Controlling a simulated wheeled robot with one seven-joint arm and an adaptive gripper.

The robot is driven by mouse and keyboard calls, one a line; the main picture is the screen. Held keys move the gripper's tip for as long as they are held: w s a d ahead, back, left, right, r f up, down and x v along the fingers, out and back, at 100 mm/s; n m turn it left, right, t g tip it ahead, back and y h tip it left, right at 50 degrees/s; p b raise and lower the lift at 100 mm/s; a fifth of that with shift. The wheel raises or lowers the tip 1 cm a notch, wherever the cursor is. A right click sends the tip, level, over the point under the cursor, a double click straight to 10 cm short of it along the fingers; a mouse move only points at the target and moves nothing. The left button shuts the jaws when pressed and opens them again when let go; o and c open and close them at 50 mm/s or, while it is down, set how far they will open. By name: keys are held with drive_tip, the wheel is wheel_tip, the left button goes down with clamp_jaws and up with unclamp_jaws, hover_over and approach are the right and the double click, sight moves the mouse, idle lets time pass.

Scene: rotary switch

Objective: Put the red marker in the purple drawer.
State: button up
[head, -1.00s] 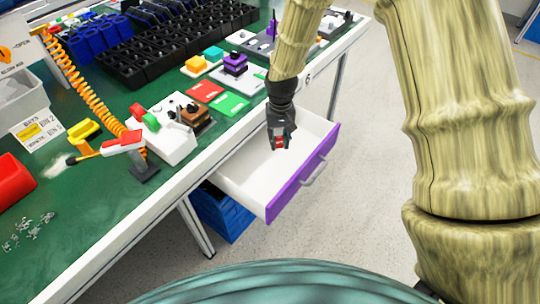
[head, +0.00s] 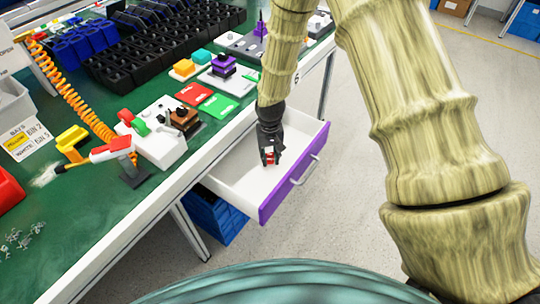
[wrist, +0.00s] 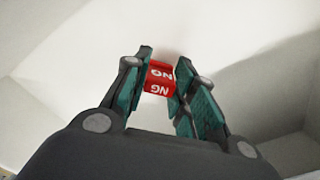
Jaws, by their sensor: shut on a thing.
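The red marker (wrist: 159,78) is a small red block with white "NG" lettering. My gripper (wrist: 160,82) is shut on it, with a finger on each side, in the wrist view. In the head view my gripper (head: 270,157) points down inside the outline of the open drawer with the purple front (head: 295,172). The marker (head: 270,156) shows as a small red spot at the fingertips. The drawer's white interior surrounds it in the wrist view. I cannot tell how far the marker is above the drawer floor.
A blue crate (head: 215,215) stands below the drawer.

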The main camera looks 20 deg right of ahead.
sight(270, 154)
drive_tip(key=shift+f, duration=0.15)
drive_tip(key=o, duration=0.9)
drive_tip(key=shift+c, duration=0.2)
wheel_tip(270, 154, up, 12)
